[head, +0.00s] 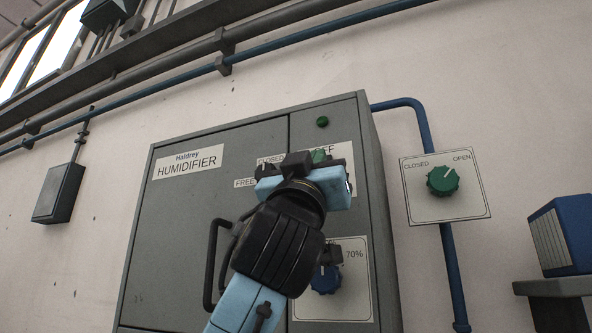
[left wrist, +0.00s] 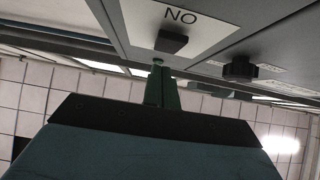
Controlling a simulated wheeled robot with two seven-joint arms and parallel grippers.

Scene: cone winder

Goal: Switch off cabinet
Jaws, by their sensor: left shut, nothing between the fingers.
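The grey cabinet (head: 210,235), labelled Haldrey HUMIDIFIER, stands against the wall in the middle of the head view. A round green lamp or button (head: 322,121) is on its upper right. Below it is a white plate (head: 344,158) with OFF lettering, partly covered by my left gripper (head: 320,156). The gripper is shut and empty. In the left wrist view its green fingertips (left wrist: 159,82) are close below a dark block (left wrist: 171,42) on a plate (left wrist: 205,17) whose lettering shows as NO. I cannot tell whether they touch.
A blue knob (head: 326,279) on a 70% plate is low on the cabinet, partly behind my arm. A green CLOSED/OPEN knob (head: 442,181) is on the wall right of it. A blue box (head: 568,235) rests on a shelf (head: 555,287) at far right.

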